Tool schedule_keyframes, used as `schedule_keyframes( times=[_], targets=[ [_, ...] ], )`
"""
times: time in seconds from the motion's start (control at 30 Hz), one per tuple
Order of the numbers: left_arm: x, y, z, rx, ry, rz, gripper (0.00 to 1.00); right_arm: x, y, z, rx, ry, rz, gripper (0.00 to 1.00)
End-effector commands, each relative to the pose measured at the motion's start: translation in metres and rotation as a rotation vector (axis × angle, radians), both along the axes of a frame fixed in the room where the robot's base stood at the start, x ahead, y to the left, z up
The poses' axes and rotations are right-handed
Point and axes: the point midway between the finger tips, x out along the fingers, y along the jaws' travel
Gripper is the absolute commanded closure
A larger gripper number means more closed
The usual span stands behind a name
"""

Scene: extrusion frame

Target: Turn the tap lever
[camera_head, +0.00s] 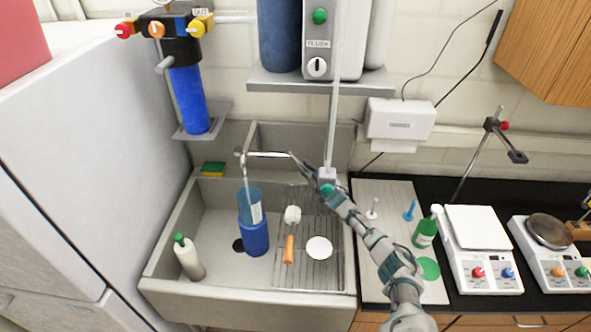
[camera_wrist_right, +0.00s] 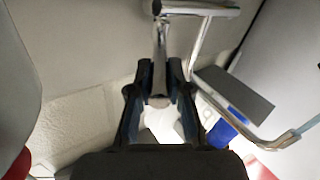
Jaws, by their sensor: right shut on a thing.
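The chrome tap (camera_head: 268,154) stands at the back of the grey sink, its spout reaching left and bending down over a blue bottle (camera_head: 254,238). My right gripper (camera_head: 304,168) is at the right end of the tap, by its lever. In the right wrist view, the two dark fingers (camera_wrist_right: 160,88) are shut on the chrome lever (camera_wrist_right: 159,55), one finger on each side. The tap's pipework (camera_wrist_right: 205,9) shows above the fingers. The exact grip is small and partly hidden in the head view. My left gripper is not in view.
A sponge (camera_head: 213,169) lies at the back left. A shelf (camera_head: 322,82) hangs above. Scales (camera_head: 480,245) stand on the right counter.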

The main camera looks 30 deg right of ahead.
Motion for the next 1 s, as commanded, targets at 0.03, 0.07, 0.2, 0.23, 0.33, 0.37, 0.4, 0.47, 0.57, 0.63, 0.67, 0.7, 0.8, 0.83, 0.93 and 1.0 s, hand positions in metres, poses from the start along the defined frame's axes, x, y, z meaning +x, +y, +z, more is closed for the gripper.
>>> schedule_keyframes(
  times=[0.03,0.07,0.2,0.23,0.33,0.37,0.4,0.47,0.57,0.63,0.67,0.7,0.8,0.83,0.93,1.0],
  targets=[
    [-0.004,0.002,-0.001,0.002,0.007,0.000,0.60,-0.003,-0.002,-0.007,-0.001,0.011,0.006,1.00],
    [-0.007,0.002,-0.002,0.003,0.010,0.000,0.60,-0.004,-0.003,-0.007,-0.001,0.012,0.008,1.00],
    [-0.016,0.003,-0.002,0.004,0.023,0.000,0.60,-0.005,-0.006,-0.007,0.000,0.010,0.017,1.00],
    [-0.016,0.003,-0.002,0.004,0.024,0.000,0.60,-0.006,-0.006,-0.006,0.000,0.010,0.017,1.00],
    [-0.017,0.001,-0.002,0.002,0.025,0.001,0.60,-0.006,-0.006,-0.007,0.002,0.011,0.018,1.00],
    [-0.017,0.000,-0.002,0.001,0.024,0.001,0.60,-0.006,-0.006,-0.007,0.002,0.011,0.018,1.00],
    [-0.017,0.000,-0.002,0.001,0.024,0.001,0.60,-0.006,-0.006,-0.007,0.002,0.012,0.017,1.00],
    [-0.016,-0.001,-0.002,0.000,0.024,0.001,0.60,-0.006,-0.006,-0.007,0.001,0.012,0.017,1.00],
    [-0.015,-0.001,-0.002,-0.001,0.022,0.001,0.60,-0.006,-0.006,-0.007,0.001,0.012,0.018,0.77],
    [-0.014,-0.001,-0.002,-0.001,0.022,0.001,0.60,-0.006,-0.006,-0.007,0.001,0.011,0.018,0.60],
    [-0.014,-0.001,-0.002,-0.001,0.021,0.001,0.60,-0.006,-0.006,-0.006,0.000,0.009,0.019,0.57],
    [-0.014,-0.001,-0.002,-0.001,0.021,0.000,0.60,-0.005,-0.006,-0.005,0.000,0.008,0.019,0.57],
    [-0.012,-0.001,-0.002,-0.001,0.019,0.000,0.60,-0.005,-0.006,-0.003,0.000,0.004,0.020,0.57],
    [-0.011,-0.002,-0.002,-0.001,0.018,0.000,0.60,-0.005,-0.006,-0.003,0.000,0.004,0.020,0.57],
    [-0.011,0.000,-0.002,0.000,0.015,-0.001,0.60,-0.006,-0.006,-0.001,0.000,0.001,0.020,0.57],
    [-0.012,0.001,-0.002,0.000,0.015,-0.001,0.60,-0.008,-0.005,-0.001,0.000,0.001,0.020,0.57]
  ],
)
